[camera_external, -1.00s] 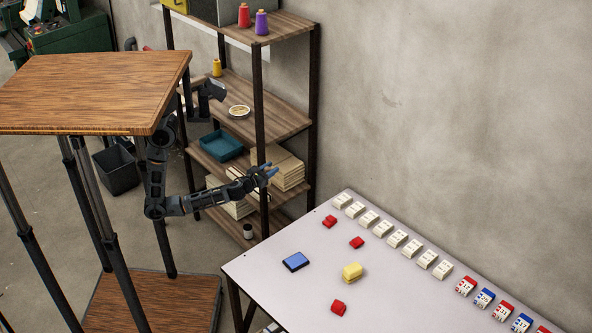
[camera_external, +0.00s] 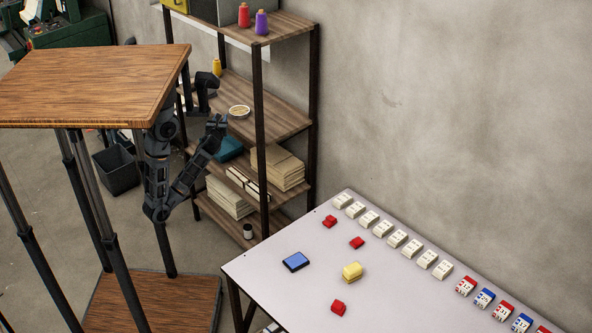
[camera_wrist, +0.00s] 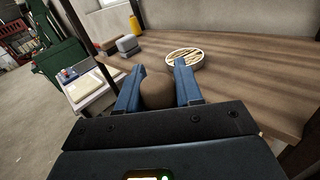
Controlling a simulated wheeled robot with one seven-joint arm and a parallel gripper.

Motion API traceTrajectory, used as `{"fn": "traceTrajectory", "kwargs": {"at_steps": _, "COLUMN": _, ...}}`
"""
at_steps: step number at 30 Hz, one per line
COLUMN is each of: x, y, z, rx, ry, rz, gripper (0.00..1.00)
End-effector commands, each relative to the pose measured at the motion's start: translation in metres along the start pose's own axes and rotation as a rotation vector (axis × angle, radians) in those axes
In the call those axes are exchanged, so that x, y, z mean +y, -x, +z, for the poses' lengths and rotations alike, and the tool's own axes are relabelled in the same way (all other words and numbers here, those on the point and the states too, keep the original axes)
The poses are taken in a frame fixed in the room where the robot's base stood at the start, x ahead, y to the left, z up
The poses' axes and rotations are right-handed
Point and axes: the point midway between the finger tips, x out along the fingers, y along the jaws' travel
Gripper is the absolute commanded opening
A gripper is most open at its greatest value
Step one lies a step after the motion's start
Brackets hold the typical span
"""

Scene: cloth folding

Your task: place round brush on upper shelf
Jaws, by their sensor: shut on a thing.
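My gripper (camera_external: 216,122) is raised beside the open left side of the wooden shelf unit, near the height of a wooden shelf board (camera_external: 280,118). In the wrist view my gripper (camera_wrist: 158,84) has its blue fingers shut on a brown rounded thing, seemingly the round brush (camera_wrist: 158,93); only its rounded brown top shows. The shelf board (camera_wrist: 245,85) lies just ahead and to the right of the fingers. The brush is too small to make out in the external view.
On that board are a round pale dish (camera_external: 239,111), also in the wrist view (camera_wrist: 185,58), and a yellow cone (camera_external: 216,68). Two small blocks (camera_wrist: 118,45) sit at its left. A dark post (camera_external: 260,150) stands at the front corner. The board's right part is clear.

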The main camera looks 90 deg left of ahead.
Motion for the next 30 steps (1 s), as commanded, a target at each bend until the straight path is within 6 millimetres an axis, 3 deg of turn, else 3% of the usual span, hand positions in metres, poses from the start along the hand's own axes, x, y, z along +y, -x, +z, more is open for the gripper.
{"fn": "traceTrajectory", "kwargs": {"at_steps": 8, "x": 0.005, "y": -0.004, "z": 0.004, "rx": -0.001, "ry": 0.007, "rz": 0.02, "gripper": 0.04}}
{"fn": "traceTrajectory", "kwargs": {"at_steps": 20, "x": -0.031, "y": -0.042, "z": 0.004, "rx": -0.002, "ry": 0.008, "rz": 0.019, "gripper": 0.04}}
{"fn": "traceTrajectory", "kwargs": {"at_steps": 30, "x": -0.039, "y": -0.052, "z": 0.001, "rx": -0.002, "ry": 0.014, "rz": 0.031, "gripper": 0.04}}
